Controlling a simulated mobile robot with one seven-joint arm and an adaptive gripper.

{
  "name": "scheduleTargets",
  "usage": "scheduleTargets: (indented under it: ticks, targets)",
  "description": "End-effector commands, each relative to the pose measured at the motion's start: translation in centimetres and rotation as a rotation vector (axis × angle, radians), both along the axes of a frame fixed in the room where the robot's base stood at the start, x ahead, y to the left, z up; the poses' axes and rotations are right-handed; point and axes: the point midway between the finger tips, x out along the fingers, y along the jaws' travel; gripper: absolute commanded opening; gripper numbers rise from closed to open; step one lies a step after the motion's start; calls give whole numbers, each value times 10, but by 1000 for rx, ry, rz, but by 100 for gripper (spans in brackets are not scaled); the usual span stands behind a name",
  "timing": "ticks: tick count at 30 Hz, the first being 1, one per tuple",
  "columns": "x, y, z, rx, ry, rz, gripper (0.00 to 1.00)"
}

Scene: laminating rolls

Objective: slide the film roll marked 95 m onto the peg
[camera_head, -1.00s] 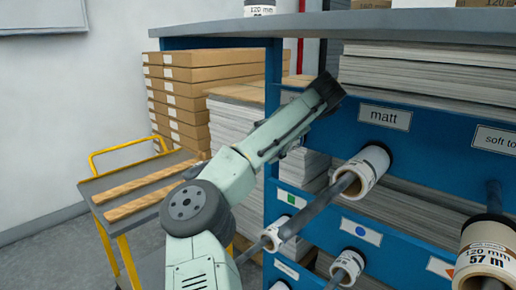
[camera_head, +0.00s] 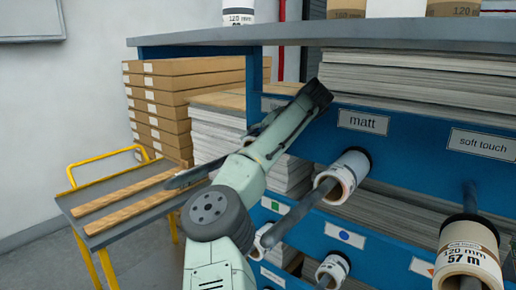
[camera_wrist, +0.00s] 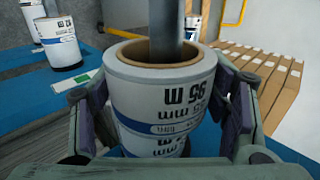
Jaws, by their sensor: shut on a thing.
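The film roll marked 95 m (camera_wrist: 160,95) is white with a blue band and a brown core; its print is upside down in the wrist view. My gripper (camera_wrist: 168,88) is shut on it, one finger on each side. A grey peg (camera_wrist: 166,30) runs into the open core of the roll, so the roll appears to be around it. How far along the peg the roll sits cannot be told. In the head view, a grey peg end (camera_head: 190,177) sticks out left of my arm; my gripper and the held roll are hidden there.
A blue rack holds other rolls on pegs, one under the matt label (camera_head: 342,176) and one marked 57 m (camera_head: 467,255). Other rolls (camera_wrist: 60,45) show at left in the wrist view. A yellow-handled cart (camera_head: 105,200) and stacked boxes (camera_head: 160,100) stand at left.

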Motion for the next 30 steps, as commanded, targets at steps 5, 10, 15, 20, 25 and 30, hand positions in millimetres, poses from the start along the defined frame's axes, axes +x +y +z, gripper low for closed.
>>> scheduleTargets:
  ticks: [5,10,15,20,25,30]
  targets:
    - [0,0,0,0,-1,1,73]
    - [0,0,0,0,-1,1,84]
    - [0,0,0,0,-1,1,92]
    - [0,0,0,0,0,0,92]
    - [-2,-3,3,-1,0,-2,92]
    - [-15,-20,7,-1,2,-5,92]
